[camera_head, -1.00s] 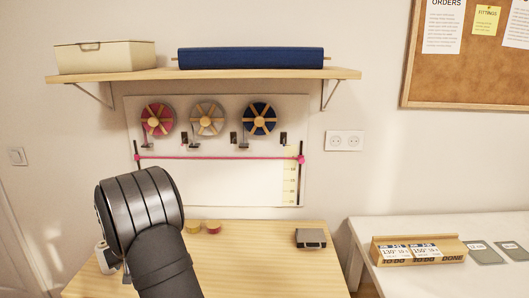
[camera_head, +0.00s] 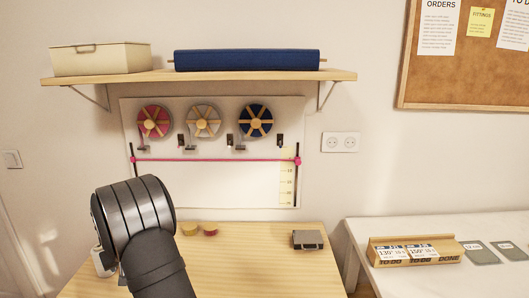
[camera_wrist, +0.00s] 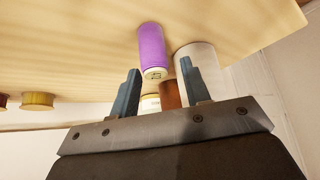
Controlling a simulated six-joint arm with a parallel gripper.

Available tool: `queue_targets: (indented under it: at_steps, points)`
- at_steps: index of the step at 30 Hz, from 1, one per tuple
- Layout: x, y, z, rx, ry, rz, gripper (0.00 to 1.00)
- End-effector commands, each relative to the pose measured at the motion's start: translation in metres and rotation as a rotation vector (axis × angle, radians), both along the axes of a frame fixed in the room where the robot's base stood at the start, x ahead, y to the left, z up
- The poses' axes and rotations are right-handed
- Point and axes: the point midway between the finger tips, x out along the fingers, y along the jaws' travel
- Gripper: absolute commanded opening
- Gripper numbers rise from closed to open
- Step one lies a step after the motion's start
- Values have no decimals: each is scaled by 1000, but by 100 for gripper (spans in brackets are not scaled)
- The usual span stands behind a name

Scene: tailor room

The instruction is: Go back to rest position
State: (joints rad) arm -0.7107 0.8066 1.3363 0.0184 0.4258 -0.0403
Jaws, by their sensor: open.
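My gripper (camera_wrist: 160,66) shows in the wrist view with its two dark blue-grey fingers apart. Nothing is clamped between them. A purple cylinder (camera_wrist: 151,45) lies or stands beyond the fingertips, by the wooden table. A white cylinder (camera_wrist: 196,54) is to its right, partly behind the right finger. A brown piece (camera_wrist: 170,92) shows between the fingers, apparently farther off. In the head view my dark arm fills the lower left, and the gripper is hidden behind it.
The wooden table (camera_head: 255,270) holds yellow and red discs (camera_head: 190,229) and a grey box (camera_head: 307,240). A pegboard with ribbon spools (camera_head: 203,122) hangs behind, under a shelf (camera_head: 200,77). A white table (camera_head: 355,226) with a card holder (camera_head: 440,254) stands right. The wooden table's middle looks clear.

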Motion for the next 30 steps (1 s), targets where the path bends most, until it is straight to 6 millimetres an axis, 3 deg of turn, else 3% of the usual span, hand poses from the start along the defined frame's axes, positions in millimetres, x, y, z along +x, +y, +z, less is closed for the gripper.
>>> queue_targets:
  at_steps: [4, 26, 30]
  points:
    - [-1, 0, -20, -2, 2, 0, 43]
    - [-49, -43, 84, 1, -1, 0, 43]
    - [-40, -35, 62, -3, 4, 0, 43]
